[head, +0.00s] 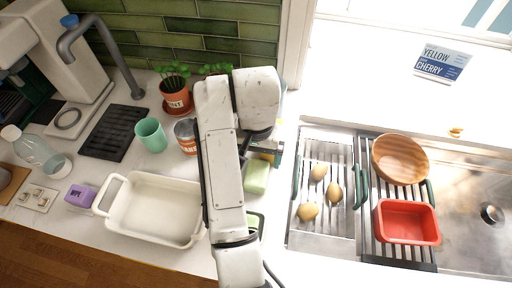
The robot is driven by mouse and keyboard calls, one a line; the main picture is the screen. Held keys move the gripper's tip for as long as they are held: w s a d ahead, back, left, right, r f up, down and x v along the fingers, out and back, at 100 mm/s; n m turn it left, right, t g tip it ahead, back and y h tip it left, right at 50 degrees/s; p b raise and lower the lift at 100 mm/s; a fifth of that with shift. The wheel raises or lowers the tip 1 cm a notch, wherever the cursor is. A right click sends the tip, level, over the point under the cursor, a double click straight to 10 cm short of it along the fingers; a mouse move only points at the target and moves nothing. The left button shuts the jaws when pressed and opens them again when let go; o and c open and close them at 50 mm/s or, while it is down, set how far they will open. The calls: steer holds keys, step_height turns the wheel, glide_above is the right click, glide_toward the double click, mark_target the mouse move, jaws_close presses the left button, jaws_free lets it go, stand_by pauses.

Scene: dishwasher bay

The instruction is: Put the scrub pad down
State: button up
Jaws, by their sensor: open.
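A pale green block (257,176), which looks like the scrub pad, is on the white counter just right of my arm. My gripper (264,156) is at the block's upper end, pointing down and partly hidden by my own wrist. Its jaws are open. I cannot tell whether the fingers still touch the block, or whether the block lies flat.
A cream baking dish (157,238) is left of my arm, with a purple block (80,196) beside it. A mint cup (151,135), a tin (186,135) and potted plants (175,96) stand behind. At right, the sink holds potatoes (308,211), a wooden bowl (400,157) and red tub (406,222).

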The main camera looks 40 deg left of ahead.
steer(key=shift+r, duration=0.85)
steer(key=shift+d, duration=0.1)
